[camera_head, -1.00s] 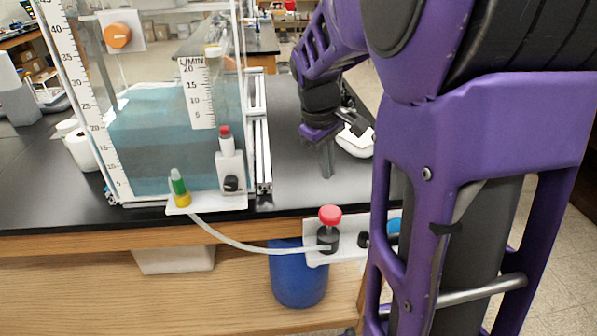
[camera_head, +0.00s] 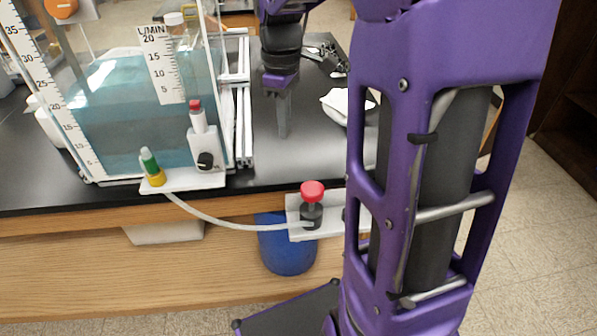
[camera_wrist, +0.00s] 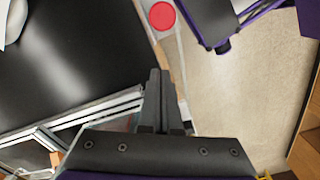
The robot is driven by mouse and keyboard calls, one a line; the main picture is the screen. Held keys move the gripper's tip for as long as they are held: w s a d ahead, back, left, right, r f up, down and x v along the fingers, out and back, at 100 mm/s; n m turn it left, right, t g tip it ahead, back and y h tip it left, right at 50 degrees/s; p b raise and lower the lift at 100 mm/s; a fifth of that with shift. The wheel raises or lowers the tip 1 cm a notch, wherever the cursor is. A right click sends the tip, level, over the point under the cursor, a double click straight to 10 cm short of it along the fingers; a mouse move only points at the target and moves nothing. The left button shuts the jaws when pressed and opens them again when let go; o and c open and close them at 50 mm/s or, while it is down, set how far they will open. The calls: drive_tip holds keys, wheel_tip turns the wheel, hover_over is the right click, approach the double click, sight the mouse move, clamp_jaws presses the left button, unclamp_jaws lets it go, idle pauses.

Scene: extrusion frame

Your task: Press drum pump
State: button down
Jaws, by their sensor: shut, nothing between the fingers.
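The drum pump has a round red knob (camera_head: 312,191) on a dark body, mounted on a white plate (camera_head: 296,222) at the table's front edge. A blue drum (camera_head: 287,250) stands below it, partly hidden by the plate. A pale hose runs left from the pump to the tank's fittings. My gripper (camera_head: 283,134) is shut and empty, pointing down over the black tabletop, behind the pump and slightly left of it. In the wrist view the shut fingers (camera_wrist: 160,72) show at the centre, and the red knob (camera_wrist: 162,15) lies beyond their tips, apart from them.
A clear tank (camera_head: 110,120) with blue-green water stands left of my gripper, beside metal rails (camera_head: 240,110). A green-and-yellow fitting (camera_head: 152,168) and a red-topped valve (camera_head: 199,135) are at its front. A white cloth-like item (camera_head: 345,106) lies right. The black tabletop between is clear.

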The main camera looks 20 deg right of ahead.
drive_tip(key=shift+f, duration=0.1)
drive_tip(key=b, duration=0.2)
hover_over(312, 192)
drive_tip(key=w+a, duration=0.4)
drive_tip(key=w, duration=0.1)
wheel_tip(312, 192, down, 10)
drive_tip(key=shift+s+d+f, duration=0.45)
drive_tip(key=shift+d+f, duration=0.1)
drive_tip(key=shift+f, duration=0.15)
drive_tip(key=shift+s+d+f, duration=0.4)
drive_tip(key=shift+d+f, duration=0.15)
drive_tip(key=shift+f, duration=0.1)
